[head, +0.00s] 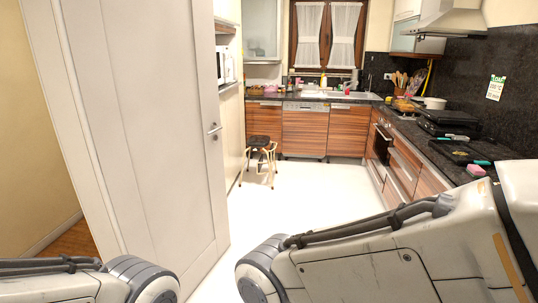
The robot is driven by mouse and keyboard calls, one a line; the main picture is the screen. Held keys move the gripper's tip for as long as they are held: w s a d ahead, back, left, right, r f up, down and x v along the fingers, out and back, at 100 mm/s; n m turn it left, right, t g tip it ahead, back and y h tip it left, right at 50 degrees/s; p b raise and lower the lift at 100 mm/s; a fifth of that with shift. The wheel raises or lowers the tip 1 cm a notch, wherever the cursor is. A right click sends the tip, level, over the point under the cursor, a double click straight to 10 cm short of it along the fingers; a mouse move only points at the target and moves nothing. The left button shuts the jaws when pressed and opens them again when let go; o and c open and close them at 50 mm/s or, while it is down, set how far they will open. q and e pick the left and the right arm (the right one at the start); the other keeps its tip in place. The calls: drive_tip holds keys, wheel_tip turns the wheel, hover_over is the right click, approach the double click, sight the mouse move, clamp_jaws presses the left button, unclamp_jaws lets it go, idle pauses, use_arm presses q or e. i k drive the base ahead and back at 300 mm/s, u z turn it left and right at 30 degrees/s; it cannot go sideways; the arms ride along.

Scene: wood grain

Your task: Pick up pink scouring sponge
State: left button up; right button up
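A small pink block (476,170), which looks like the pink scouring sponge, lies on the dark right-hand counter (447,172), near its front edge and just beyond my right arm. It is small in the picture, so its details are hard to tell. Another small pink item (270,88) is on the back counter to the left of the sink; I cannot tell what it is. Parts of both my arms fill the bottom of the head view. Neither gripper shows, so I cannot see whether they hold anything.
A white door (150,120) stands close on the left. A stool (261,154) stands on the white floor (285,200), which is otherwise clear. Dark trays or pans (458,150) lie on the right counter. The sink (338,95) is at the back.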

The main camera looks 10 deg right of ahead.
sight(476, 170)
drive_tip(key=z, duration=0.25)
drive_tip(key=i, duration=2)
drive_tip(key=z, duration=1.1)
drive_tip(key=i, duration=1.85)
drive_tip(key=z, duration=1.1)
drive_tip(key=i, duration=0.7)
drive_tip(key=z, duration=0.15)
